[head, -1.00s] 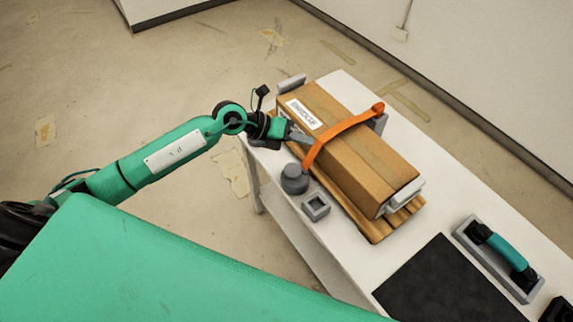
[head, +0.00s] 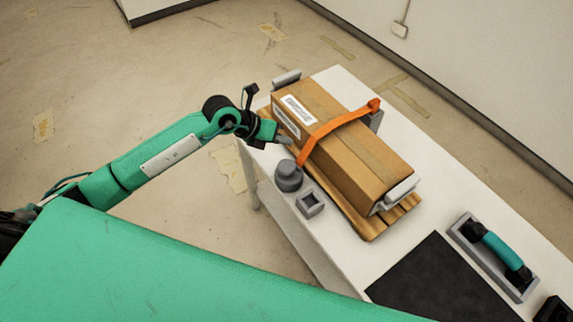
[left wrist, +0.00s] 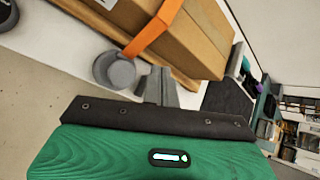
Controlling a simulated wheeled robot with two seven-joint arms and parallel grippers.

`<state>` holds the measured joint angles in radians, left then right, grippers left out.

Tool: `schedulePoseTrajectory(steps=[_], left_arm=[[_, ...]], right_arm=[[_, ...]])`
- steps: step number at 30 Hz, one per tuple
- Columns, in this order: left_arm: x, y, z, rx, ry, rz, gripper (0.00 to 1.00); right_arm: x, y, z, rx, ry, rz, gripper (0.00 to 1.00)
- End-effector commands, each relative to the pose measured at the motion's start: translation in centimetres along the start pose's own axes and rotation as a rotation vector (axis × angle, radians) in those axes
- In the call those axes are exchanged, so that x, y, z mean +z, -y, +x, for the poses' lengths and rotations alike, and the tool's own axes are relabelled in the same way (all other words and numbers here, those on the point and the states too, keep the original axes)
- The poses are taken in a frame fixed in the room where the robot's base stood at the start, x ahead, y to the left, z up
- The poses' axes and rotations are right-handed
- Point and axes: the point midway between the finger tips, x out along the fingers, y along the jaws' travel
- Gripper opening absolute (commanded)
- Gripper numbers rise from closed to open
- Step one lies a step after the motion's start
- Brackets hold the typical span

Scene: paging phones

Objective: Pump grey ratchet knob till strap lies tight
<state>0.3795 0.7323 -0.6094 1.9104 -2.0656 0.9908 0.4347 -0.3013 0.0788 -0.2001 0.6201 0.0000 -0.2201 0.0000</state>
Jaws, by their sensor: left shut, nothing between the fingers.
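The grey ratchet knob (head: 288,177) is a round upright cylinder near the table's left edge. It also shows in the left wrist view (left wrist: 114,70). The orange strap (head: 334,124) crosses over the cardboard box (head: 356,160), its near end coming down close to the knob. I cannot tell how tight it lies. The box rests on a wooden pallet (head: 366,232). My left gripper (head: 287,140) is shut and empty, just behind the knob and beside the box's left side. Its fingers (left wrist: 158,86) show right of the knob in the left wrist view, seemingly apart from it. My right gripper is not in view.
A small square grey holder (head: 310,204) stands right of the knob. Grey brackets (head: 286,79) stand around the box. A black mat (head: 436,284) and a teal-handled tool in a grey tray (head: 490,258) lie at the lower right of the white table (head: 415,158).

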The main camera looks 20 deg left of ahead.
Motion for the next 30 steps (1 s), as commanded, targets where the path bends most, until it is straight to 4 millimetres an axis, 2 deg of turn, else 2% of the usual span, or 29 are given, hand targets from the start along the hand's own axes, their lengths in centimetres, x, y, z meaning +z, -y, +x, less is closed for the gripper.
schedulePoseTrajectory(steps=[18,30], left_arm=[[-4.0,-4.0,5.5,-0.001,0.0,0.0,0.0],[-4.2,-4.2,5.8,-0.001,0.0,0.0,0.0]], right_arm=[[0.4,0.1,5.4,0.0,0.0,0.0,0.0],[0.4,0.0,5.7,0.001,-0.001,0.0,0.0]])
